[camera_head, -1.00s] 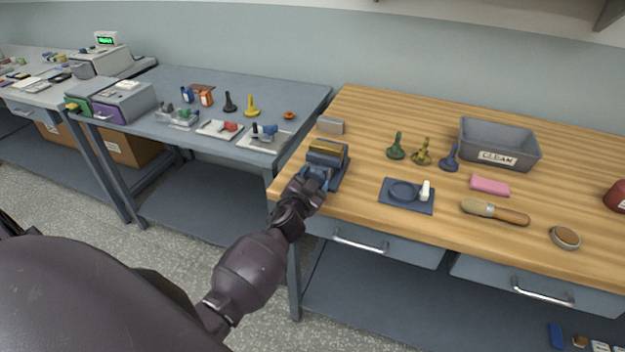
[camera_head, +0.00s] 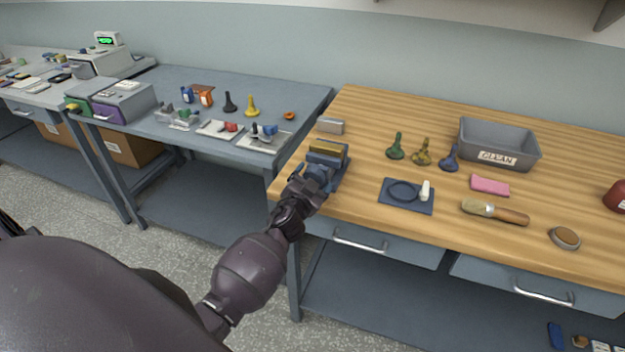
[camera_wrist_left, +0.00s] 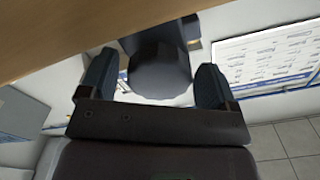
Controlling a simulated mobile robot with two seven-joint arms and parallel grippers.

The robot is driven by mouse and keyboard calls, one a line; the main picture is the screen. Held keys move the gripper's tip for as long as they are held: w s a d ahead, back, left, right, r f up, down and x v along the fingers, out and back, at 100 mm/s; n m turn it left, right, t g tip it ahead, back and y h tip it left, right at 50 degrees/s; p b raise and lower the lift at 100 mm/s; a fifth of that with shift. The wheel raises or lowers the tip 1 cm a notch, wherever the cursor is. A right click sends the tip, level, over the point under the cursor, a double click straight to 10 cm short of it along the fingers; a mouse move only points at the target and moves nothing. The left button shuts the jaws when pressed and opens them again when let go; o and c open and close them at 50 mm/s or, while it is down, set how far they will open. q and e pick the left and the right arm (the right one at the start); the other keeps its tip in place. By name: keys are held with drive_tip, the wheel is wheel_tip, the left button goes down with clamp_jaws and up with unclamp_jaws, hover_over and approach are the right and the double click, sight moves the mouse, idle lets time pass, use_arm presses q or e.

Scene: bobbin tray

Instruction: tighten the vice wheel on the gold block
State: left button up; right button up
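The vice (camera_head: 340,172) stands at the left front edge of the wooden bench. The gold block (camera_head: 328,147) sits between its jaws. My left gripper (camera_head: 314,180) is at the vice's front side and partly hides the wheel in the head view. In the left wrist view the dark round wheel (camera_wrist_left: 160,72) lies between the two fingers of my left gripper (camera_wrist_left: 155,82). The fingers are apart, with a visible gap between the left finger and the wheel; contact on the right is unclear. My right gripper is not in view.
On the wooden bench (camera_head: 390,115) are a grey block (camera_head: 331,126), a blue mat (camera_head: 408,207), several stamp-like pieces, a grey bin (camera_head: 497,152), a pink cloth (camera_head: 489,185) and a brush (camera_head: 495,212). A grey table with other parts stands to the left.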

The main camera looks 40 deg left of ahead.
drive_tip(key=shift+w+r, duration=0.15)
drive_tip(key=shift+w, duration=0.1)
use_arm(q)
drive_tip(key=shift+s, duration=0.3)
drive_tip(key=v, duration=1)
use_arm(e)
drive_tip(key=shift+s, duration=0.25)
use_arm(q)
drive_tip(key=shift+s+f, duration=0.1)
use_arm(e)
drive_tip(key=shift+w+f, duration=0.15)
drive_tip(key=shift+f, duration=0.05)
